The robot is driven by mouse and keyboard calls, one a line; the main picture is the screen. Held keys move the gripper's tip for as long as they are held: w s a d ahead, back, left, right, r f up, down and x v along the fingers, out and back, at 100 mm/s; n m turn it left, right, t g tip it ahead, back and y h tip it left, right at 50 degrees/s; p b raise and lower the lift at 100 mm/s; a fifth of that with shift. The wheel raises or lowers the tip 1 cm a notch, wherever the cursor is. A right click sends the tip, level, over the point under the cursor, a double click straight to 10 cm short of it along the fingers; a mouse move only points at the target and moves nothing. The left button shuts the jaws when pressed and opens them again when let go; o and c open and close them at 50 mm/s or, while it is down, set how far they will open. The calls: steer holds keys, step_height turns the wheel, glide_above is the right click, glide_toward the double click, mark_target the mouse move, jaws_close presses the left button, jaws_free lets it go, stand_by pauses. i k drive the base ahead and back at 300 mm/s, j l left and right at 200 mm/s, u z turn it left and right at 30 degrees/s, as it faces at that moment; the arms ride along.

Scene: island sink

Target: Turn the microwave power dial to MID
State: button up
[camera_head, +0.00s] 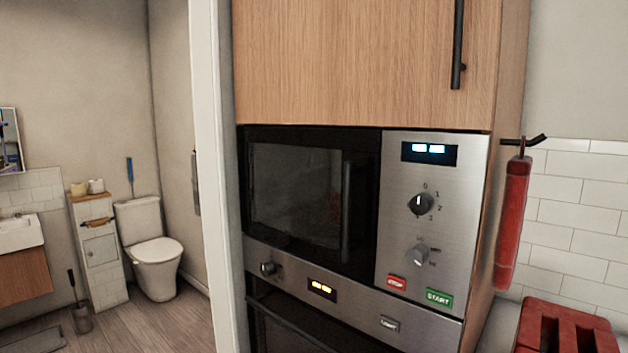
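The microwave (300,195) is built into a wooden cabinet, with its dark glass door shut. Its steel control panel (395,260) is on the right side of the door. A black dial (421,204) on the panel has number marks around it. Below it is a grey dial (417,254) with small marks that are too blurred to read; I cannot tell for certain which setting it points at. A red STOP button (396,282) and a green START button (439,298) sit under the dials. A lit display (429,152) is at the top. My gripper is not in view.
An oven panel (322,289) with a knob (268,268) lies below the microwave. A wooden cupboard door (350,60) with a black handle (458,45) is above. A red cloth (513,220) hangs from a hook at right, over a red slatted object (565,330).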

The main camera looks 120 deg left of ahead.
mark_target(417, 254)
steer(key=u, duration=3.35)
